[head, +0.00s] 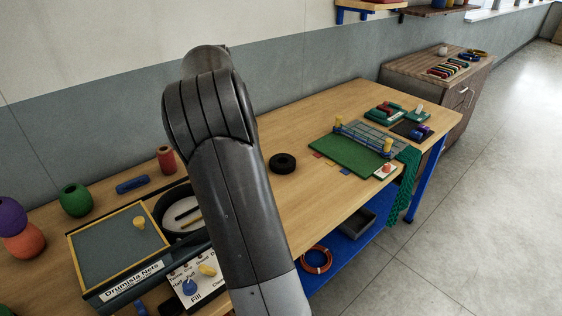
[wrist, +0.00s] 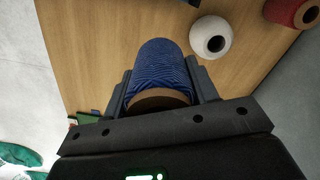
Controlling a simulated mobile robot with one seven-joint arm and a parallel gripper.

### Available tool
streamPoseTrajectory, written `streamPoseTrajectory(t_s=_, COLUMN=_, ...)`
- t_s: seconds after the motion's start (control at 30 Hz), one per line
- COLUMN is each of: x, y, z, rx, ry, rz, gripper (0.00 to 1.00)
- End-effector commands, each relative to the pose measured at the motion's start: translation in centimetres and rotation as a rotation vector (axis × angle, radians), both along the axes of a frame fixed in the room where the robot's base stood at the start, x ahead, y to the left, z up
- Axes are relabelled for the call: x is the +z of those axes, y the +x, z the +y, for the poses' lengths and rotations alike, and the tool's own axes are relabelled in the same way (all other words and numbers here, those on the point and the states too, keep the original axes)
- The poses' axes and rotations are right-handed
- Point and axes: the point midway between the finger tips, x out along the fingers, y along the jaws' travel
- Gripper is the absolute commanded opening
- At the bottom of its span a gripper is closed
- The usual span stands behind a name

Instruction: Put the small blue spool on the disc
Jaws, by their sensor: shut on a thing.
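In the wrist view my gripper (wrist: 161,84) is shut on a blue thread-wound spool (wrist: 158,65) with a brown end. The spool lies between the two dark fingers, with wooden table top behind it; its height above the table is hard to tell. In the head view my own arm hides the gripper and the spool. A thick black round disc (head: 282,163) with a hollow middle lies on the table, just right of my arm in the head view. I cannot tell whether it is the task's disc.
A red spool (head: 167,159) and a blue block (head: 133,184) are at the back left. A green board (head: 345,156) lies right. Bare table surrounds the black disc.

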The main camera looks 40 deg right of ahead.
Motion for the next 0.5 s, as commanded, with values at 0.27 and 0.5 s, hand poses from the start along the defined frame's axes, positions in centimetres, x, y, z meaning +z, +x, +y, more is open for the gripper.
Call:
streamPoseTrajectory(t_s=0.27, x=0.4, y=-6.7, z=-14.1, rx=-0.276, ry=-0.016, rz=-0.003, gripper=0.28)
streamPoseTrajectory(t_s=0.5, x=0.8, y=-12.0, z=-21.1, rx=-0.429, ry=-0.028, rz=-0.004, gripper=0.28)
